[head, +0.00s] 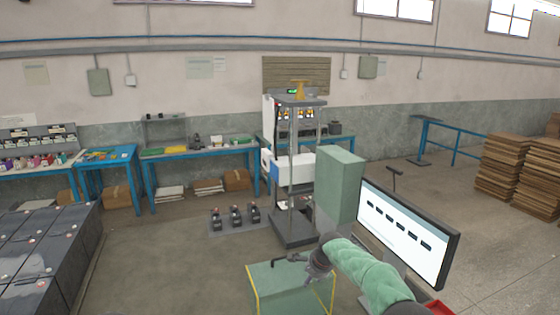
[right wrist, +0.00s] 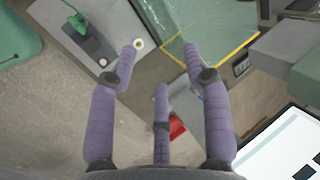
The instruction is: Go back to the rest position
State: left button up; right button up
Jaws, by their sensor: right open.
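My right gripper (head: 290,259) comes in from the lower right on a green-sleeved arm, above a green stand with yellow edges (head: 282,284). In the right wrist view, the right gripper (right wrist: 160,62) shows purple fingers spread apart with nothing between them. The green surface with a yellow edge (right wrist: 215,30) lies beyond the fingertips. My left gripper is not in the head view.
A monitor (head: 408,233) stands close to the right of my right arm. A green cabinet (head: 340,185) and a grey-shelved column (head: 294,232) stand behind. Large dark battery blocks (head: 40,255) are at left. Three dark units sit on a floor mat (head: 236,229). Middle-left floor is clear.

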jog(key=s+f+n+g+y, duration=0.1)
jog(key=s+f+n, duration=0.2)
jog(key=s+f, duration=0.85)
jog(key=s+f+n+g, duration=0.25)
jog(key=s+f, duration=0.65)
jog(key=f, duration=0.5)
jog(key=s+f+n+g+y, duration=0.1)
jog(key=s+f+n, duration=0.15)
jog(key=s, duration=1.25)
jog(key=s+f+n, duration=0.2)
jog(key=s+f, duration=0.1)
jog(key=s, duration=1.1)
pick_arm(q)
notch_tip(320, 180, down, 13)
jog(key=b, duration=1.3)
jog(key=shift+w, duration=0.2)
pick_arm(e)
notch_tip(320, 180, down, 11)
jog(key=w+a+n, duration=0.1)
jog(key=shift+w+a, duration=0.15)
jog(key=shift+w, duration=0.25)
